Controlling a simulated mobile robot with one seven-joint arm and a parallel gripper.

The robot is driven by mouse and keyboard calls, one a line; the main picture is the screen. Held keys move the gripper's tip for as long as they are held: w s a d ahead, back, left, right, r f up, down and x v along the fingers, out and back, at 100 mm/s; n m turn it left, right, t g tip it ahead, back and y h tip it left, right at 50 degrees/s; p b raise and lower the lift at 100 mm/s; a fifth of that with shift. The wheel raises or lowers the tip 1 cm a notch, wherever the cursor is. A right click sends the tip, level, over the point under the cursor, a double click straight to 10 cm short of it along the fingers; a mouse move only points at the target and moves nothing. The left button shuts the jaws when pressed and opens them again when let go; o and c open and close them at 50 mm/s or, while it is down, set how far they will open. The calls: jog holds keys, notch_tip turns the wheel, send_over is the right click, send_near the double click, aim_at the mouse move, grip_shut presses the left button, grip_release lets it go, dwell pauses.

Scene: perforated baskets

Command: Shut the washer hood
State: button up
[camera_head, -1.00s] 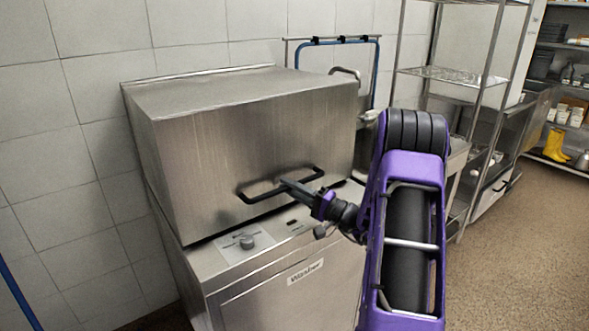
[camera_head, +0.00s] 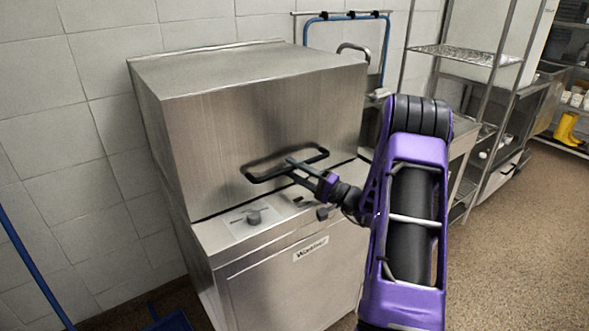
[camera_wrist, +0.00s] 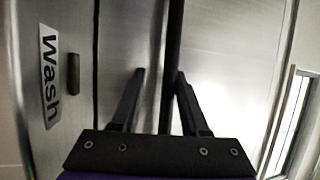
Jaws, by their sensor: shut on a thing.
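The washer hood (camera_head: 255,125) is a large brushed-steel box on top of the washer body (camera_head: 290,280). Its front lower edge lies close along the control panel, and I see no clear open gap there. A black bar handle (camera_head: 262,177) runs across the lower front of the hood. My gripper (camera_head: 292,163) is at the middle of this handle, with its fingers on either side of the bar. In the wrist view the dark handle bar (camera_wrist: 174,40) runs between the two fingers of my gripper (camera_wrist: 160,76), and they are shut on it.
A wire shelf rack (camera_head: 465,55) stands to the right. A blue-framed rack (camera_head: 345,50) is behind the hood. The brown floor (camera_head: 500,260) on the right is clear.

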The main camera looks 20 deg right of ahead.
jog(key=v, duration=1.7)
jog(key=shift+s, duration=0.2)
jog(key=shift+d, duration=0.15)
